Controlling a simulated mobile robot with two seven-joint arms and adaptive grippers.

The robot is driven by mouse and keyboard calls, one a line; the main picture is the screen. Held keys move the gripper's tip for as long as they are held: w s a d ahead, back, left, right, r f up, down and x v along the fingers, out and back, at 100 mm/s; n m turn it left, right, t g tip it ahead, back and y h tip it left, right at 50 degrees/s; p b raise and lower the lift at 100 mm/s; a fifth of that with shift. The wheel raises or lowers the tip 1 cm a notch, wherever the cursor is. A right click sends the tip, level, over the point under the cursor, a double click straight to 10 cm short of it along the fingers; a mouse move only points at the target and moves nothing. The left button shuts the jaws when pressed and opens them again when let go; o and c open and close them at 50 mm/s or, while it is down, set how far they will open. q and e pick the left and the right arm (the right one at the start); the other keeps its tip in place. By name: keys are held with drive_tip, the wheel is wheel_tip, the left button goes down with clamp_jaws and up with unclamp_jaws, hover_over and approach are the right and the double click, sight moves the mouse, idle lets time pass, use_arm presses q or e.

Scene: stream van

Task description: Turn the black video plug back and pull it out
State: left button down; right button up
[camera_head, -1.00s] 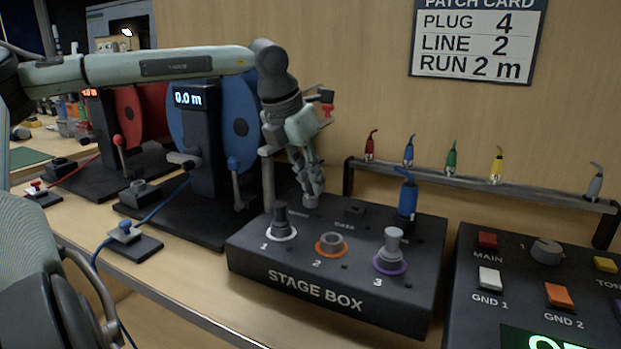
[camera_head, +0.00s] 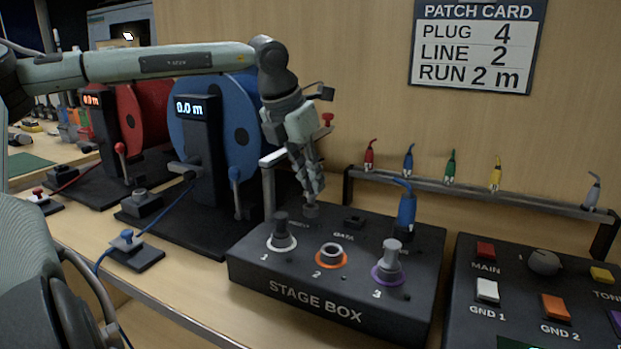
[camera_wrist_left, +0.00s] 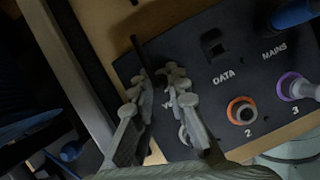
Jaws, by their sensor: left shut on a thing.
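My left gripper (camera_head: 313,192) points down over the back left of the black stage box (camera_head: 330,296), at the video socket, whose label is partly covered. It is shut on the black video plug, which is mostly hidden by the fingers in the head view. In the left wrist view, a slim dark part, likely of the plug (camera_wrist_left: 141,54), shows beside the fingertips (camera_wrist_left: 158,76). A grey round part (camera_head: 311,210) shows right below the fingers. I cannot tell whether the plug is still locked in the socket. My right gripper is not in view.
The data socket (camera_head: 354,222) and a blue plug (camera_head: 405,212) are to the right of the gripper. Sockets 1, 2 and 3 line the box's front. A rack (camera_head: 470,188) with coloured plugs stands behind. The blue reel (camera_head: 235,130) is close on the left.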

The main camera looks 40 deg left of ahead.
use_arm(q)
drive_tip(key=shift+r, duration=0.15)
drive_tip(key=shift+r+p, duration=0.8)
drive_tip(key=shift+r, duration=0.7)
idle(1.0)
